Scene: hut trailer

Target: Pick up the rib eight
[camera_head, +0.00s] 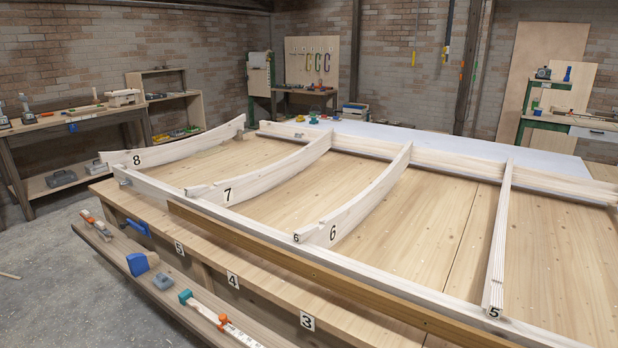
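Rib eight (178,148) is a pale, curved wooden beam marked with a black "8" at its near end. It lies at the far left end of the large wooden worktable (285,193). Its near end rests by the left end of the long near rail (240,223), and its far end reaches toward the far rail (420,157). I cannot tell whether it is fastened there. Rib seven (265,172), rib six (368,198) and a straight piece marked "5" (499,240) lie to its right. Neither of my grippers is in view.
A lower shelf (185,297) along the table's near side holds a blue tool (137,264) and clamps. A side bench (75,115) stands at the left wall, with a shelf unit (170,103) behind. Concrete floor (55,270) is mostly clear at the left.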

